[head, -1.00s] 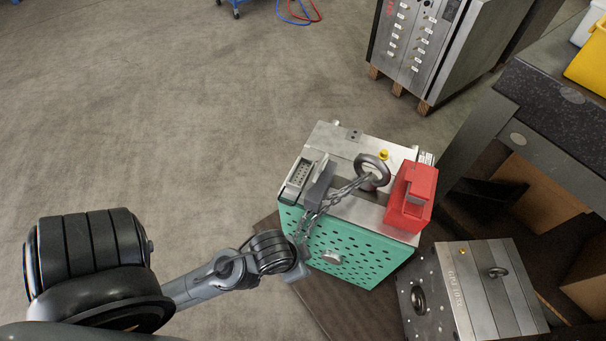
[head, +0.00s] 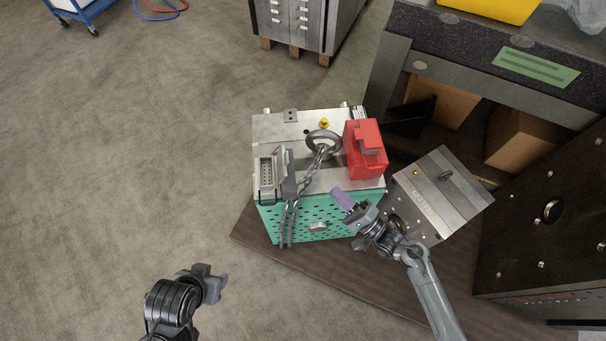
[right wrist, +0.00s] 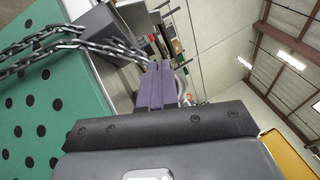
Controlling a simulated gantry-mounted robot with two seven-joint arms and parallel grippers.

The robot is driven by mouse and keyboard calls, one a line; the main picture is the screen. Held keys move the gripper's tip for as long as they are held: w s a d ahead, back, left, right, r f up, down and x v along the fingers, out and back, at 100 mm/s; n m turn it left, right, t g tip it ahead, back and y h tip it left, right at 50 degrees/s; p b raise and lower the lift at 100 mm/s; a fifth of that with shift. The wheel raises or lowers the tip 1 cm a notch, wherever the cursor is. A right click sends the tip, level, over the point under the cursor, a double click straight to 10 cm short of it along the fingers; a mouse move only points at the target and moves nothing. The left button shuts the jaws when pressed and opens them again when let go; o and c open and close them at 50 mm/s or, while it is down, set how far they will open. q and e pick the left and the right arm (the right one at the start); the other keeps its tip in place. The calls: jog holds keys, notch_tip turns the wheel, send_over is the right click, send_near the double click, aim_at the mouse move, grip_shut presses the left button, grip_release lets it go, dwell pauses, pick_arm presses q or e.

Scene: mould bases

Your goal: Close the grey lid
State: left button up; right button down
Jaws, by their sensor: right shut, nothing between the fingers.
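The grey lid (head: 289,174) is a dark grey flap that stands up open beside a silver multi-pin connector (head: 267,177), at the left of the mould base's metal top. The connector's pins are exposed. A dark grey block, apparently the lid, also shows in the right wrist view (right wrist: 103,30). My right gripper (head: 342,197) is shut and empty, with purple fingertips near the front right of the green perforated panel (head: 333,217), to the right of the lid and apart from it. My left gripper (head: 222,281) is low at the left, away from the mould base; its jaws are unclear.
A chain (head: 303,180) runs from a ring (head: 324,141) past the lid and down the front. A red block (head: 365,150) sits on the right of the top. A smaller metal mould (head: 450,190) and a dark perforated block (head: 550,225) stand right. Floor at left is clear.

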jog(key=b, duration=0.3)
send_near(288, 160)
jog(key=w+a, duration=0.2)
jog(key=w, duration=0.1)
jog(key=w+a, duration=0.1)
jog(key=shift+w+r, duration=0.1)
jog(key=shift+w, duration=0.1)
jog(key=shift+s+a+r, duration=0.1)
jog(key=shift+a+r, duration=0.1)
jog(key=shift+a, duration=0.2)
jog(key=shift+a+r, duration=0.1)
jog(key=shift+a, duration=0.05)
